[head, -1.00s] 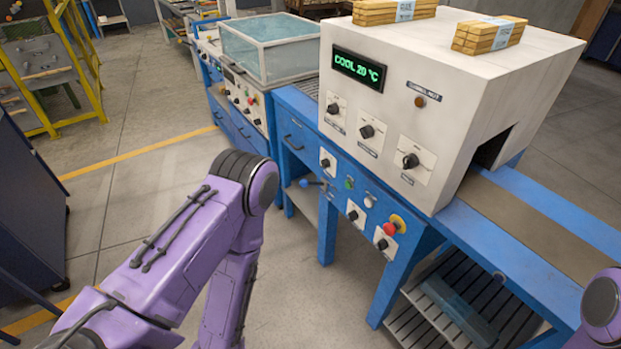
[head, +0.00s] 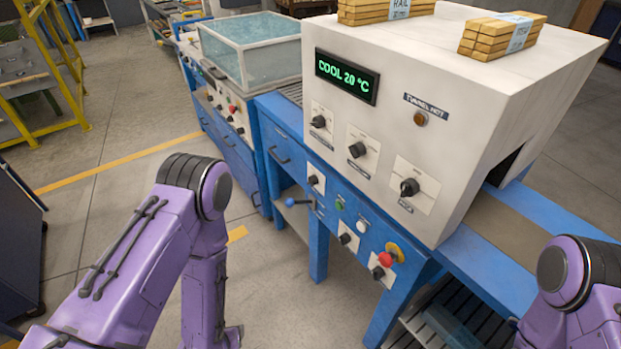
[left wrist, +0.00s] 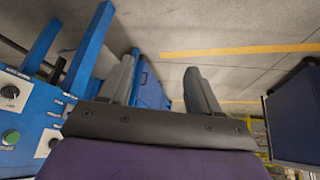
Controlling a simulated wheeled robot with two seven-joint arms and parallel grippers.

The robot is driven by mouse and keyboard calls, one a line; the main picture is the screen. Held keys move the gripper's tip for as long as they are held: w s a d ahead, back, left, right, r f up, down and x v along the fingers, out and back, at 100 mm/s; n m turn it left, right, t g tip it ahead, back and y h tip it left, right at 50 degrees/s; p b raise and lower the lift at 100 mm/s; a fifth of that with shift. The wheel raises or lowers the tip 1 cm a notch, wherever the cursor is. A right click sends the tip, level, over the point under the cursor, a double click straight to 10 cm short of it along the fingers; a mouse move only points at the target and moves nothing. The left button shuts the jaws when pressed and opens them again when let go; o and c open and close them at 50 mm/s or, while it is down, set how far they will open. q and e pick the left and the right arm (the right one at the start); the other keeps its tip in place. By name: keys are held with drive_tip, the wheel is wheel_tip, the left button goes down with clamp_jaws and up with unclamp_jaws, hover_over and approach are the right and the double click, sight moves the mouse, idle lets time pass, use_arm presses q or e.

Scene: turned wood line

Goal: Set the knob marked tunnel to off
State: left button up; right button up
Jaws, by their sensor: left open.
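The white tunnel housing (head: 460,110) stands on a blue conveyor frame in the head view. Its front has three black knobs on pale plates: a left knob (head: 319,121), a middle knob (head: 357,150) and a right knob (head: 409,187). Their labels are too small to read. More black knobs, such as this upper one (head: 314,180), sit on the blue panel below. My left gripper (left wrist: 158,85) is open and empty in the left wrist view, with the floor behind it and the blue frame to the left. My right gripper is out of view; only its arm shows.
A green display (head: 346,76) reads COOL 20 °C. An amber lamp (head: 419,118) is labelled TUNNEL HOT. A red emergency button (head: 386,258) sticks out of the blue panel. Wood bundles (head: 500,37) lie on top. A glass-sided tank (head: 250,50) stands behind.

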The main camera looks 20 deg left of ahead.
use_arm(q)
drive_tip(key=w+f+m+t+h+b, duration=0.25)
drive_tip(key=w+f+t+b, duration=0.2)
drive_tip(key=w, duration=0.85)
drive_tip(key=m+t+h+b, duration=0.4)
drive_tip(key=m+h+b, duration=0.7)
drive_tip(key=m+b, duration=0.6)
approach(308, 183)
drive_tip(key=w+d+m+p, duration=0.1)
drive_tip(key=w+d, duration=0.1)
drive_tip(key=w, duration=0.1)
drive_tip(key=w+d+m+p, duration=0.1)
drive_tip(key=w+d, duration=0.2)
drive_tip(key=shift+w+d+f, duration=0.1)
drive_tip(key=shift+w, duration=0.15)
drive_tip(key=shift+w+d, duration=0.3)
drive_tip(key=shift+d, duration=0.05)
drive_tip(key=c, duration=1)
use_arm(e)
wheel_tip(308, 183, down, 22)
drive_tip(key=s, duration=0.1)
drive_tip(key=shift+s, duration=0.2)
